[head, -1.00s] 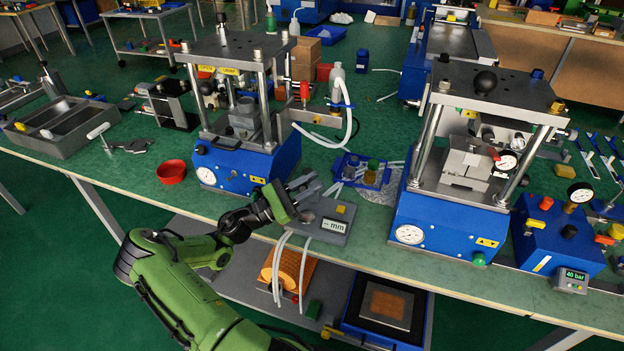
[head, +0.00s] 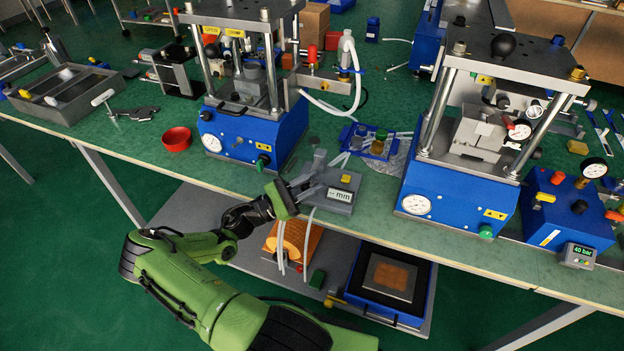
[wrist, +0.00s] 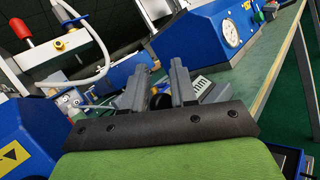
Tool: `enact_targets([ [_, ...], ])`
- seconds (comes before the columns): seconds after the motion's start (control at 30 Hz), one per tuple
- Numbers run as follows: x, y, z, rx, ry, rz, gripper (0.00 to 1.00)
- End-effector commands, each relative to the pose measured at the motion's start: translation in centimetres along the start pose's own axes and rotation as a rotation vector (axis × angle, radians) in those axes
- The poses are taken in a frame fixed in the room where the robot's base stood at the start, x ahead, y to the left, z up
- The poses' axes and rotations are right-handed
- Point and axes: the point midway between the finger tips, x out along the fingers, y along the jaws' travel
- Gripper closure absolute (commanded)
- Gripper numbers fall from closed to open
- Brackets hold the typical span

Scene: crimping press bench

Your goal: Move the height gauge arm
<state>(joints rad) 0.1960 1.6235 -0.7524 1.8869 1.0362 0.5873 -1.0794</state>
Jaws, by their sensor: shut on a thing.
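The height gauge (head: 335,195) is a flat grey box with a "-- mm" display and a yellow button, near the bench's front edge. My gripper (head: 313,176) is over its left side in the head view, coming from the front left. In the wrist view my gripper (wrist: 158,84) has its two grey fingers on either side of a dark rounded part (wrist: 160,99), which I take to be the gauge arm. The fingers and the gripper body hide most of that arm. The display (wrist: 201,86) shows just right of the fingers.
A blue press (head: 245,143) stands behind left and another blue press (head: 455,200) to the right. A blue tray with small jars (head: 379,145) lies behind the gauge. A red bowl (head: 177,138) is at left. Pale tubes (head: 283,245) hang in front of the bench edge.

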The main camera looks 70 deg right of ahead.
Motion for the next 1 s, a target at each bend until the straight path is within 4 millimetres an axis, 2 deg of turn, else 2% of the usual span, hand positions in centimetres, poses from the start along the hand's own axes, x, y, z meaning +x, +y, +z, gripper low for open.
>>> enact_targets([
  [0.13, -0.34, -0.28, -0.59, -0.005, 0.006, 0.0, 1.0],
  [0.67, -0.38, -0.35, -0.65, -0.003, 0.004, -0.002, 1.0],
  [0.7, -0.37, -0.34, -0.64, -0.003, 0.004, -0.002, 0.68],
  [0.8, -0.34, -0.31, -0.61, -0.002, 0.003, -0.001, 0.53],
  [1.0, -0.28, -0.26, -0.54, -0.001, 0.002, -0.001, 0.51],
])
